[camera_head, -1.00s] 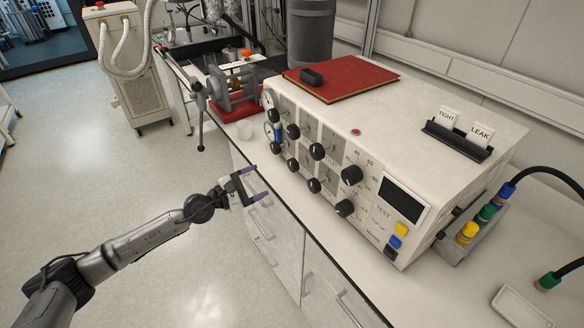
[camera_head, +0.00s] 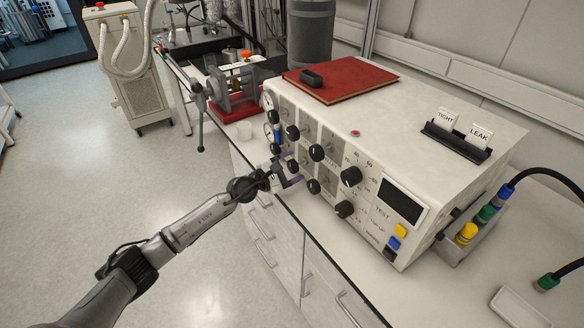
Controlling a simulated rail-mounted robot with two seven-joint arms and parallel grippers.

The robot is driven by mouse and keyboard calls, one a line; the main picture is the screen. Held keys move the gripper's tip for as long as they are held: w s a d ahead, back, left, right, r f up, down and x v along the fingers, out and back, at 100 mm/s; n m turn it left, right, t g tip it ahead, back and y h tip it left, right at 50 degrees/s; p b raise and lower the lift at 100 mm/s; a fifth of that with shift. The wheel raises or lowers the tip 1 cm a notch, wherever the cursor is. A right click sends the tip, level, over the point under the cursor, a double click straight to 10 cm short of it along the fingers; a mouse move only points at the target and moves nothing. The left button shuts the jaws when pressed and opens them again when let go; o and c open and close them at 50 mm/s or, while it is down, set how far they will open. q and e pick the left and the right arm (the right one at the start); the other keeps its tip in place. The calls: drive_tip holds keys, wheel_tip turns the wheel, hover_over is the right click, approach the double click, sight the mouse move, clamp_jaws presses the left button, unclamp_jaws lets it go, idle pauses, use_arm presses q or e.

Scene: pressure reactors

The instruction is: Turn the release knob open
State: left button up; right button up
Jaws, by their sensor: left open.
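A white control box (camera_head: 440,195) stands on the bench, with two rows of black knobs on its front face. The upper row includes knobs (camera_head: 317,152) and (camera_head: 351,176); the lower row includes a knob (camera_head: 313,186) and a larger knob (camera_head: 344,209). The labels are too small for me to tell which is the release knob. My left gripper (camera_head: 290,175) is open in front of the lower row, its fingers near a lower knob (camera_head: 292,165) and left of the following one. Contact with a knob cannot be told. My right gripper is not in view.
A red book (camera_head: 350,80) with a small black object lies on the box, near a holder with TIGHT and LEAK cards (camera_head: 457,140).

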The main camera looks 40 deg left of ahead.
use_arm(q)
drive_tip(key=shift+w, duration=0.1)
drive_tip(key=shift+c, duration=0.6)
drive_tip(key=c, duration=0.8)
